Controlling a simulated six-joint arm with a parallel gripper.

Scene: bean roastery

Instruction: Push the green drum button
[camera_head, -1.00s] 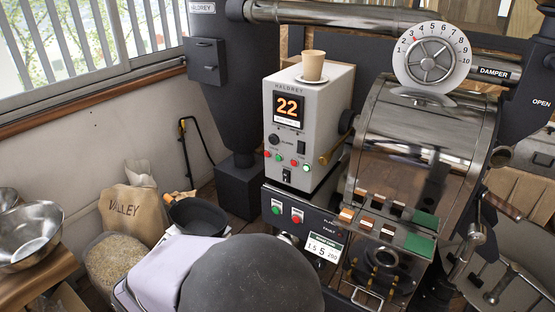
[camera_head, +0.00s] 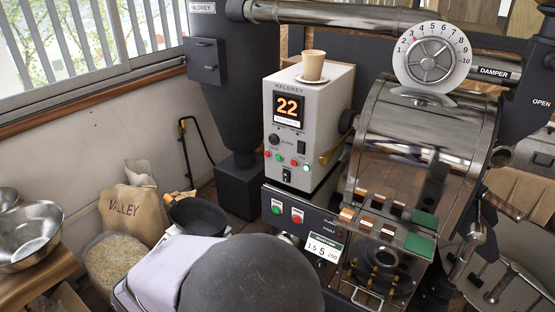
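A light grey control box (camera_head: 318,110) with an orange "22" display stands left of the metal roaster drum (camera_head: 415,135). A lower dark panel (camera_head: 321,218) has a larger green button (camera_head: 277,206) and a red button (camera_head: 298,215). The labels are too small to tell which green button is the drum's. My gripper is not in view.
A paper cup (camera_head: 313,65) on a saucer tops the control box. A white card (camera_head: 324,247) sits on the panel's front. A bean sack (camera_head: 133,207), a dark pan (camera_head: 197,215) and metal bowls (camera_head: 32,237) are at the left. A dark rounded shape blocks the bottom middle.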

